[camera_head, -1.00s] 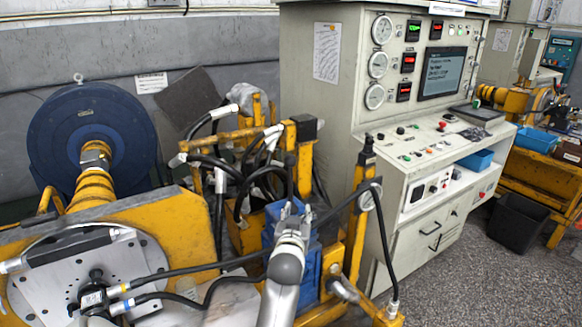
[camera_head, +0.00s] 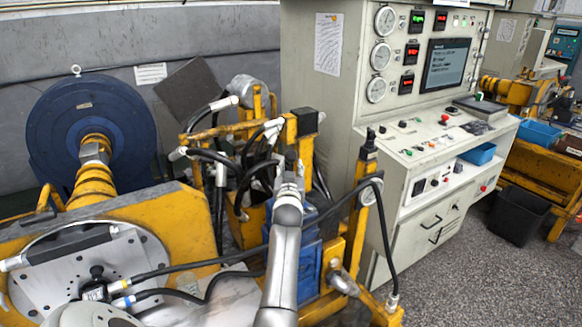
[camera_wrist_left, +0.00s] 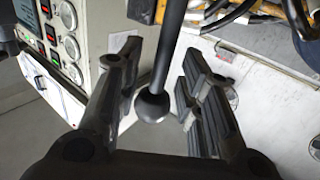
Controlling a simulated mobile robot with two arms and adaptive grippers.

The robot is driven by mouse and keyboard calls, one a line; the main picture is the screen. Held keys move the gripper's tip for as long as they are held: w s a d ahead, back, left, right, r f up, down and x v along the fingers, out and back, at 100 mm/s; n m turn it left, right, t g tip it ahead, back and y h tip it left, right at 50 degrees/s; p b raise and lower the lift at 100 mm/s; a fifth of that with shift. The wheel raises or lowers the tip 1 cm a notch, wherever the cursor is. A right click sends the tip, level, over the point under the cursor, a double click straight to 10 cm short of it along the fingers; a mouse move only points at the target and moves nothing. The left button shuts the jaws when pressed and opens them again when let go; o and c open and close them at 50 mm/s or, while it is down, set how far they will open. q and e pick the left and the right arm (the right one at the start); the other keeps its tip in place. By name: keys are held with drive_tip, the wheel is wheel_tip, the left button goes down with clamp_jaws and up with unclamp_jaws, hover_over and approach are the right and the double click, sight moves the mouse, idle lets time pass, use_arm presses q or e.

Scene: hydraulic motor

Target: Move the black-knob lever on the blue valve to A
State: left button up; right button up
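My left gripper (camera_head: 289,162) is above the blue block (camera_head: 308,262) beside the yellow frame; my arm hides part of this block. In the left wrist view, a black lever rod comes down from the top edge and ends in a round black knob (camera_wrist_left: 152,106). The knob lies between the two dark fingers of the left gripper (camera_wrist_left: 160,100). The fingers are apart, with a visible gap on each side of the knob. The valve body under the lever and any A mark cannot be made out. My right gripper is not in view.
A yellow motor stand with a round metal plate (camera_head: 60,272) fills the left.

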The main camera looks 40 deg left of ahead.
use_arm(q)
drive_tip(key=shift+x, duration=0.85)
drive_tip(key=shift+c, duration=0.3)
clamp_jaws()
